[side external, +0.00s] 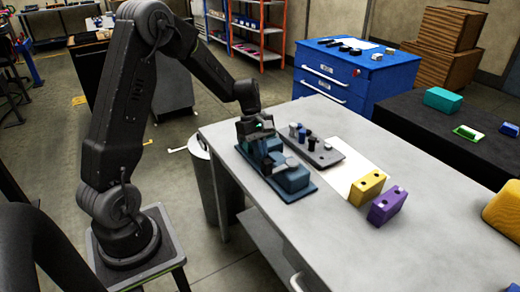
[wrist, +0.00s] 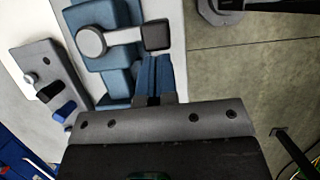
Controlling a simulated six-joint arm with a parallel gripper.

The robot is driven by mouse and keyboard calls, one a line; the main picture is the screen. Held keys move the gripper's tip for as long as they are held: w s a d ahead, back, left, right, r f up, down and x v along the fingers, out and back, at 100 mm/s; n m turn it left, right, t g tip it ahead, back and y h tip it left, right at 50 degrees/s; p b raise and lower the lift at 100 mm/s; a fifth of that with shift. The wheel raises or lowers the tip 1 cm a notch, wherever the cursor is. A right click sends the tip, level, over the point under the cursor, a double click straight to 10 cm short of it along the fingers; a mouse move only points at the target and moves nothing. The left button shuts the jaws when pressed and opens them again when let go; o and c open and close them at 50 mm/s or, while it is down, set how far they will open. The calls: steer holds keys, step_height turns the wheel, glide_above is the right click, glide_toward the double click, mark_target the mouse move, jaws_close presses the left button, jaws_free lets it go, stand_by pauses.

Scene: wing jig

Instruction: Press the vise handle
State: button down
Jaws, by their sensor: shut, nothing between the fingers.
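The blue vise (side external: 291,180) sits on a flat blue base plate near the left edge of the grey table. It also shows in the wrist view (wrist: 118,80). Its handle (wrist: 122,38) is a light grey bar with a round hub at the left and a dark square end at the right. My gripper (wrist: 155,58) is shut and empty, and its fingertips appear just below the handle's dark end. Whether they touch it cannot be told. In the side view my gripper (side external: 262,146) is over the rear part of the vise and hides some of it.
A grey tray (side external: 327,156) with several small pegs lies right beside the vise. A white sheet (side external: 345,176), a yellow block (side external: 367,188) and a purple block (side external: 387,206) lie farther right. The front of the table is clear. A blue cabinet (side external: 345,72) stands behind.

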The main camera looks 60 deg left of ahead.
mark_target(267, 163)
steer(key=shift+s+d+n, duration=0.15)
steer(key=shift+d+n, duration=0.35)
steer(key=shift+s+d+n+t, duration=0.2)
steer(key=shift+d+n+t, duration=0.5)
steer(key=shift+d+n, duration=0.65)
steer(key=w+d+n+t+y, duration=0.2)
steer(key=w+d+n, duration=0.3)
steer(key=d+n, duration=0.3)
steer(key=shift+w+d, duration=0.15)
steer(key=shift+d, duration=0.05)
steer(key=shift+w+r, duration=0.1)
steer(key=shift+w, duration=0.05)
